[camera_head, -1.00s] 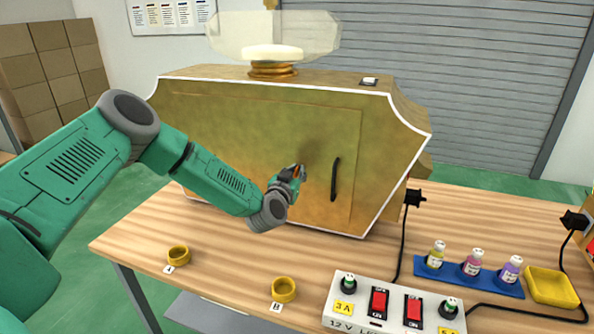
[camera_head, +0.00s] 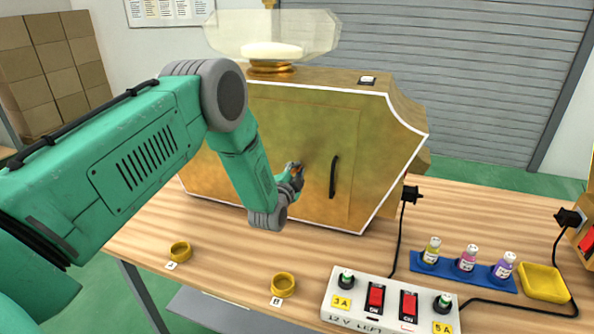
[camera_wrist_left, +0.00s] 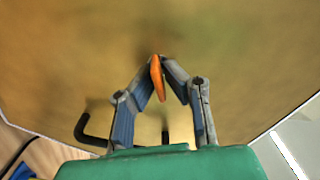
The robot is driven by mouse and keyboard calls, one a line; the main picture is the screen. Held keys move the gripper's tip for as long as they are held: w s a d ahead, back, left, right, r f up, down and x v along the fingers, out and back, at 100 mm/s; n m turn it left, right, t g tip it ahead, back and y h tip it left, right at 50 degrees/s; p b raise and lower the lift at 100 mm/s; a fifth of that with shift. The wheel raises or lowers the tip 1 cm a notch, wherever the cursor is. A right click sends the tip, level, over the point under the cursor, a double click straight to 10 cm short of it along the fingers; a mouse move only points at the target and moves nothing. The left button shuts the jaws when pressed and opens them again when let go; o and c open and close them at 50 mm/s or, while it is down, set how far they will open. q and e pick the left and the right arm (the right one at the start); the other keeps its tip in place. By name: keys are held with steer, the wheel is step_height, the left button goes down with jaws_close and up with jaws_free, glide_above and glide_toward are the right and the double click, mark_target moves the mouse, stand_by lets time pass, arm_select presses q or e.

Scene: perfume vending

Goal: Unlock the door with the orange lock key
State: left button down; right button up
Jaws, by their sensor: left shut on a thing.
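The gold vending cabinet (camera_head: 300,110) stands on the table with a front door (camera_head: 315,135) that looks closed. A dark curved handle (camera_head: 334,177) is on the door. My left gripper (camera_head: 297,170) is at the door, just left of the handle. In the left wrist view, my left gripper (camera_wrist_left: 158,62) is shut on the orange lock key (camera_wrist_left: 157,78). The key's far end meets the gold door face, but whether it sits in a lock cannot be told. The lock itself is hidden. The right gripper is not in view.
Yellow rings A (camera_head: 180,252) and B (camera_head: 283,285) lie near the table's front edge. A power strip (camera_head: 390,307) with red switches stands front right. Behind it are a blue rack (camera_head: 463,273) of small bottles and a yellow tray (camera_head: 543,283).

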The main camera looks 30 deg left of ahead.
arm_select(q)
steer(key=m, duration=0.1)
steer(key=m+b, duration=0.1)
steer(key=m, duration=0.1)
steer(key=shift+d+f+m, duration=0.15)
steer(key=shift+d+m, duration=0.15)
steer(key=shift+f+m+b, duration=0.2)
steer(key=shift+m+b, duration=0.55)
steer(key=shift+m, duration=0.65)
steer(key=shift+f, duration=0.1)
steer(key=c, duration=1.7)
jaws_free()
steer(key=shift+d, duration=0.1)
